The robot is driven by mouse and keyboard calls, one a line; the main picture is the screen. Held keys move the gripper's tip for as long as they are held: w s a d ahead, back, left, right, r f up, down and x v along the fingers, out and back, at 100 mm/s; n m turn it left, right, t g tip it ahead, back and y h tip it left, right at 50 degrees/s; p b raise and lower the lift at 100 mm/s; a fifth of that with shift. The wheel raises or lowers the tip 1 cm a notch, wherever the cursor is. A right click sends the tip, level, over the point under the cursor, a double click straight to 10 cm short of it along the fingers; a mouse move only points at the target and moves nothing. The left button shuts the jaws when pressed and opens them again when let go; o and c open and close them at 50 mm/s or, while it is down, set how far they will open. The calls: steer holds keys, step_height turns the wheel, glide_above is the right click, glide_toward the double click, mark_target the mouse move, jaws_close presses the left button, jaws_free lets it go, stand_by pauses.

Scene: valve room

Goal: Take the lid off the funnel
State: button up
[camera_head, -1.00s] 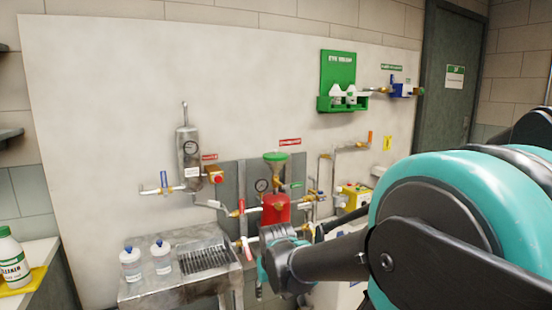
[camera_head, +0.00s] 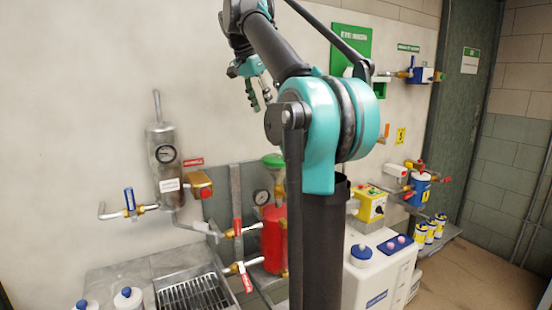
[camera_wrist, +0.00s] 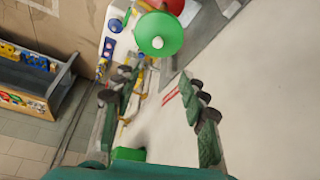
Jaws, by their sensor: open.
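The funnel's round green lid (camera_head: 273,160) sits on top of the funnel, above the red tank (camera_head: 272,240). The funnel's body is mostly hidden. In the wrist view the lid (camera_wrist: 158,36) is a green disc with a pale knob at its middle, near the top edge. My gripper (camera_head: 262,102) is open and empty, in the air above and left of the lid in the head view. In the wrist view its fingers (camera_wrist: 155,95) are spread wide, with the lid beyond the fingertips and nothing between them.
A grey cylinder with a gauge (camera_head: 165,165) and red-handled valves stand left of the funnel. A small gauge (camera_head: 261,197) is close beside it. A steel drain bench (camera_head: 140,272) and a white cabinet (camera_head: 375,280) stand below. My arm hides part of the wall.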

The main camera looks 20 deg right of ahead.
steer(key=x, duration=1)
steer(key=shift+d, duration=0.25)
steer(key=shift+s+a+x, duration=0.1)
steer(key=shift+x, duration=1.45)
steer(key=shift+s+a+x, duration=0.1)
steer(key=shift+s+x, duration=0.05)
steer(key=shift+x, duration=1.45)
steer(key=shift+f, duration=0.1)
steer(key=shift+c, duration=0.4)
jaws_close()
